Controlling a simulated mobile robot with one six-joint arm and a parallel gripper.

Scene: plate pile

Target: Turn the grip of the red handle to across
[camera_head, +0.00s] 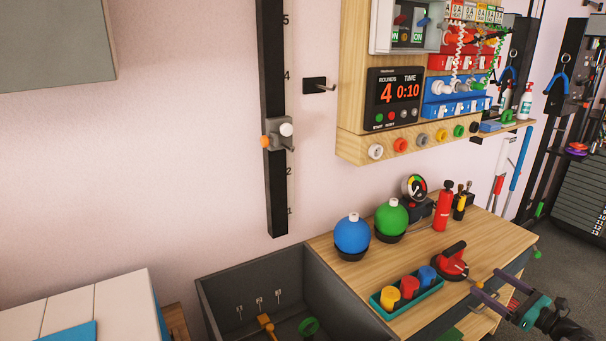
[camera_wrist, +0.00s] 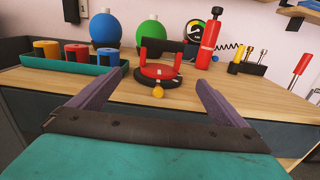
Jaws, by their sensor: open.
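The red handle (camera_head: 456,267) is a round red piece with a dark bar-shaped grip on top, on the wooden bench top. In the head view its grip slants from lower left to upper right. In the wrist view the red handle (camera_wrist: 158,71) is centred ahead, with red uprights at its sides, pale marks and a yellow knob at its front. My gripper (camera_head: 485,278) is open and empty, just right of the handle in the head view. In the wrist view the purple fingers of my gripper (camera_wrist: 157,82) are spread either side of the handle, apparently short of it.
A teal tray (camera_wrist: 95,70) with yellow, red and blue cups stands left of the handle. Blue (camera_head: 352,234) and green (camera_head: 391,217) round flasks, a gauge (camera_head: 414,187) and a red extinguisher-like bottle (camera_head: 443,206) stand behind. A grey bin (camera_head: 225,282) is left of the bench.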

